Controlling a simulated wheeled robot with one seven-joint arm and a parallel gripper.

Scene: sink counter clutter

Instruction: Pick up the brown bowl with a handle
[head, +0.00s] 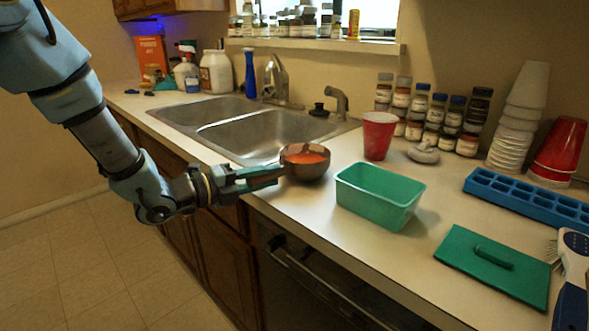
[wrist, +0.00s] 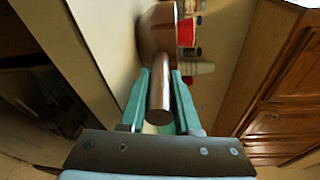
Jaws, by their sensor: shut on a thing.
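The brown bowl with a handle (head: 305,164) is at the counter's front edge, just right of the sink, with something orange inside. In the wrist view the bowl (wrist: 158,30) is at the top and its round handle (wrist: 160,90) points toward my gripper. My gripper (head: 278,175) reaches in from the left at the bowl's side. In the wrist view its two teal fingers (wrist: 161,82) lie on either side of the handle, shut on it. Whether the bowl touches the counter cannot be told.
A green container (head: 378,197) stands right of the bowl, and a red cup (head: 378,135) behind it. The double sink (head: 245,130) lies to the left. A green lid (head: 492,265) and a blue tray (head: 530,200) lie farther right. Jars and stacked cups line the back.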

